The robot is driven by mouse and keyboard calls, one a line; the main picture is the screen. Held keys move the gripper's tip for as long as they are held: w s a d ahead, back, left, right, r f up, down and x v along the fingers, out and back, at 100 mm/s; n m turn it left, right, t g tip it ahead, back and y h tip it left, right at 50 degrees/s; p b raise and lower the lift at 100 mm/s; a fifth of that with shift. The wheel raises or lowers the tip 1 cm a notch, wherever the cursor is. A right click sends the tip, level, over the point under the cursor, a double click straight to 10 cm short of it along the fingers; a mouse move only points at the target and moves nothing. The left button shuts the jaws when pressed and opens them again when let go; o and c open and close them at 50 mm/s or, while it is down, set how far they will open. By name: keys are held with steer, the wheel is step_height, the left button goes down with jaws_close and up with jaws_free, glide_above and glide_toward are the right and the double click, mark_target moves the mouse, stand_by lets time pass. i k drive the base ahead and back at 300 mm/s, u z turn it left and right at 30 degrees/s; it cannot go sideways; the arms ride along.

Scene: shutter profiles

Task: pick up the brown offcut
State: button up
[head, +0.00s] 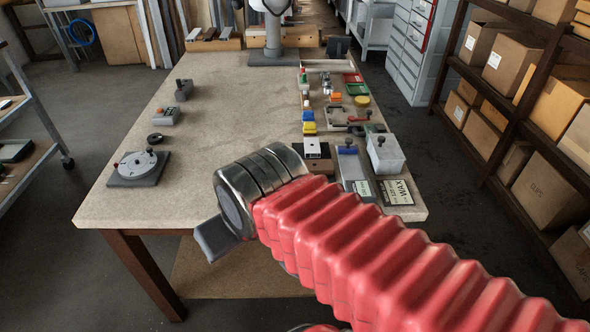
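I cannot pick out a brown offcut for certain. Small pieces, too small to identify, lie on a wooden block (214,44) at the table's far left edge. My gripper (215,239) is at the near edge of the table, below and left of the metal wrist. Only a grey part of it shows; the wrist and my red arm hide the rest, so I cannot see its opening or anything held.
The pale table (225,115) is clear in the middle. A round dial device (138,165) and small grey devices stand on the left. A shelf of cardboard boxes (512,62) stands right.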

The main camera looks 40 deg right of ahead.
mark_target(316, 167)
steer(key=u, duration=1)
steer(key=i, duration=1.15)
steer(key=z, duration=2.05)
